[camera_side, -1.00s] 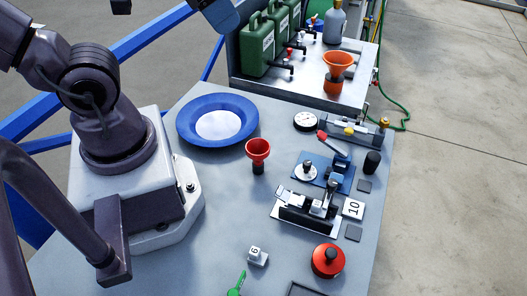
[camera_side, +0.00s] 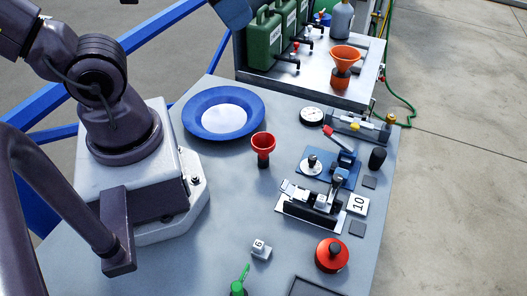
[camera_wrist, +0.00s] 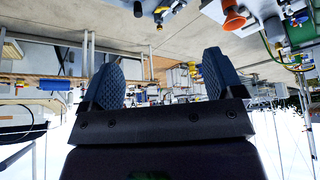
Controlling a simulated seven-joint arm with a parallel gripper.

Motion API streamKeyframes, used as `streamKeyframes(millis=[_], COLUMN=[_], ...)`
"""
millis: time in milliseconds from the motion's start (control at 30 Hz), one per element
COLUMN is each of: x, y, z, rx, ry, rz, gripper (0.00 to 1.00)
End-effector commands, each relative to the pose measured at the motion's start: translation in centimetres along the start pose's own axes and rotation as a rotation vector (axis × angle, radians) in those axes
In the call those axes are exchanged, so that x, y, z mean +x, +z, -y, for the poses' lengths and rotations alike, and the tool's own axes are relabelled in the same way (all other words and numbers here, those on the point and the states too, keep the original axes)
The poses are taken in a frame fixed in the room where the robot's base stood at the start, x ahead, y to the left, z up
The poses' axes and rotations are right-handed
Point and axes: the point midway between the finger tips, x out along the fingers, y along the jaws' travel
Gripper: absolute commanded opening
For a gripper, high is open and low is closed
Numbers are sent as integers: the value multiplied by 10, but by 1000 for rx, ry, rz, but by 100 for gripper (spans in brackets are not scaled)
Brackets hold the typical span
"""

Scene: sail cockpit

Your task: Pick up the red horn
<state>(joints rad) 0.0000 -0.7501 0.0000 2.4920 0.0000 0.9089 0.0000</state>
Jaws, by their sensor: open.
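The red horn (camera_side: 263,145) stands upright on the grey table, its flared red mouth up and its black base down. It is right of the blue round dish (camera_side: 190,117). My gripper (camera_wrist: 160,78) is open in the wrist view, with nothing between its two dark ribbed fingers. It points away from the table top, and the horn cannot be made out in that view. In the side view, only a blue-grey part, perhaps of my arm's end, shows at the top edge, well above the horn; the fingertips are not clear there.
Right of the horn are a blue-based lever device (camera_side: 340,172), a black clamp fixture (camera_side: 305,208) and a gauge (camera_side: 312,116). Table around the horn is clear.

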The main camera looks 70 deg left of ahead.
Motion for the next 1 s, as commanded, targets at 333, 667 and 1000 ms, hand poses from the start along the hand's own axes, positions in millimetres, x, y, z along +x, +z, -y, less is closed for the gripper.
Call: streamKeyframes(millis=[333, 667, 1000], x=[-26, -13, -43], y=[-6, 24, 1], z=[-10, -22, -86], rx=[248, 1186, 2032], ry=[-57, -389, -1095], rz=[170, 692, 1024], gripper=[87, 87, 87])
